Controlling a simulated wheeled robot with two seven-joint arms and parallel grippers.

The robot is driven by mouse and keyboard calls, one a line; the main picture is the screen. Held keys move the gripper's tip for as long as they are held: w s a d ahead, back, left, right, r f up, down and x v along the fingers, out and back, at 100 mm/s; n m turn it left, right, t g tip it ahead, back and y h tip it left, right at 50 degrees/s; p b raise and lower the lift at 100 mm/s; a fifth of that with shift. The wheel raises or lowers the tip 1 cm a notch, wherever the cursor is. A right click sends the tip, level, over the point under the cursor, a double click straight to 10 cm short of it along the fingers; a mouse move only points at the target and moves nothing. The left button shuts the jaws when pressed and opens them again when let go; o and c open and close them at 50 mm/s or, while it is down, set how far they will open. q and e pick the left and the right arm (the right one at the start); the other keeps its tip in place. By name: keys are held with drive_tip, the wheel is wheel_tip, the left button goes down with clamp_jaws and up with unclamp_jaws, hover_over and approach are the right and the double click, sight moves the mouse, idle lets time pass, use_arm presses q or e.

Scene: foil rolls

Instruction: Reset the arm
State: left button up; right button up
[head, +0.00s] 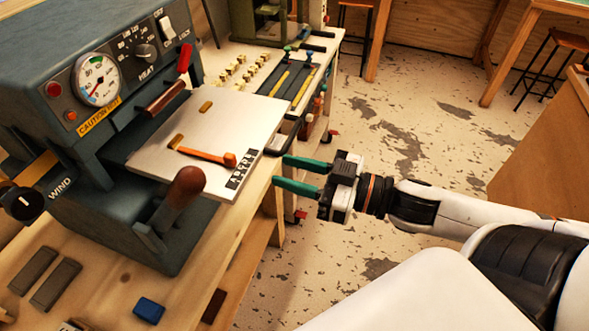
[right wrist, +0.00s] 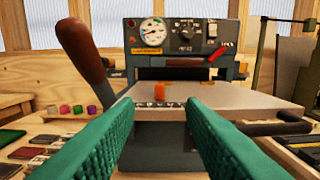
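My right gripper (head: 303,176) is open and empty, with two green ridged fingers apart. In the head view it hangs beside the bench's right edge, just right of the foil machine's pale plate (head: 222,133). In the right wrist view the fingers (right wrist: 153,128) point at the front of the machine, with the plate (right wrist: 225,103) between and beyond them. The dark blue-grey machine (head: 110,80) has a gauge, a heat dial and a brown-knobbed lever (head: 181,193). My left gripper is not in view.
The wooden bench (head: 100,290) holds dark blocks (head: 55,284) and a blue block (head: 148,310) at the front. Small pale pieces (head: 238,70) and a dark tray (head: 296,80) lie behind. The floor (head: 400,120) to the right is open, with stools beyond.

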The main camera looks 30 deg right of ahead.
idle(0.3)
drive_tip(key=w+d+f+m+h, duration=0.1)
drive_tip(key=d+f+m+h, duration=0.15)
drive_tip(key=d+f, duration=0.55)
drive_tip(key=w+d+f+m+g+h, duration=0.1)
drive_tip(key=d+f+h, duration=0.35)
drive_tip(key=f, duration=0.65)
drive_tip(key=w+d+f+m+h, duration=0.1)
drive_tip(key=d+f+m+h, duration=0.15)
drive_tip(key=d+f, duration=0.55)
drive_tip(key=s+a+f+g+h, duration=0.15)
drive_tip(key=s+f, duration=0.35)
drive_tip(key=f, duration=0.5)
drive_tip(key=s+a+f+g, duration=0.25)
drive_tip(key=s+f, duration=0.35)
drive_tip(key=f, duration=0.3)
drive_tip(key=s+a+f+g+h, duration=0.1)
drive_tip(key=s+f+g, duration=0.3)
drive_tip(key=f, duration=0.6)
drive_tip(key=s+a+f+g, duration=0.2)
drive_tip(key=s+a+f, duration=0.2)
drive_tip(key=s+a, duration=0.2)
drive_tip(key=s+a+f+n+g+y, duration=0.1)
drive_tip(key=s+a+f, duration=0.4)
drive_tip(key=s, duration=0.5)
drive_tip(key=shift+s+a+f+g, duration=0.25)
drive_tip(key=shift+s+a+g, duration=0.15)
drive_tip(key=shift+a+g, duration=0.3)
